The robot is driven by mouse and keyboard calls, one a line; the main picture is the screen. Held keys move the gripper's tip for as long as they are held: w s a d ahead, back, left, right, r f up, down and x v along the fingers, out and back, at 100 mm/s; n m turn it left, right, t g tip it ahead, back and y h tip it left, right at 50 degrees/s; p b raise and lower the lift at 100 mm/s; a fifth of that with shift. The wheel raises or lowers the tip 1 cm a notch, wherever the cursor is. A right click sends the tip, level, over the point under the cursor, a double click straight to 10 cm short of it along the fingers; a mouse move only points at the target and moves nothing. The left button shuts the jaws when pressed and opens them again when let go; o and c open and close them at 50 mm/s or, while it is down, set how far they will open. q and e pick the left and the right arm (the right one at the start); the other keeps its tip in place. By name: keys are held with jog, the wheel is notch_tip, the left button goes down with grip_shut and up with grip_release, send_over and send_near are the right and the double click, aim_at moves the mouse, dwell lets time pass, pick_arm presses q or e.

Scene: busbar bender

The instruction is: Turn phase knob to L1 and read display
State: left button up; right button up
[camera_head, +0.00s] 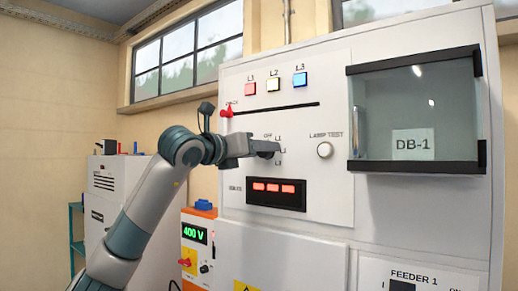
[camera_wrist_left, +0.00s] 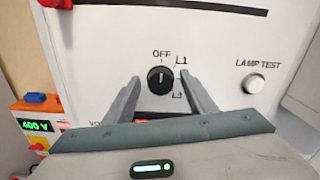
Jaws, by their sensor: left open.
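The phase knob (camera_wrist_left: 160,80) is a round black knob on the white panel, with labels OFF, L1 and L3 around it in the left wrist view. Its pale pointer mark points up, near OFF. My left gripper (camera_head: 268,149) is open in front of the panel, with its fingers on either side of the knob; contact cannot be told. In the head view the gripper hides the knob. The display (camera_head: 275,193) is a black window with three lit red blocks below the gripper, too small to read. My right gripper is not in view.
The lamp test button (camera_head: 324,150) is right of the knob. A red handle (camera_head: 227,111) sits at the left end of a slot above. A glazed DB-1 door (camera_head: 415,115) is on the right. An orange unit showing 400 V (camera_head: 194,233) stands lower left.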

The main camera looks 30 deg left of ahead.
pick_arm(q)
jog(key=c, duration=1)
jog(key=shift+c, duration=0.2)
jog(key=shift+m, duration=0.4)
jog(key=m+b, duration=0.2)
jog(key=m, duration=0.6)
jog(key=shift+d+b, duration=0.15)
jog(key=shift+b, duration=0.25)
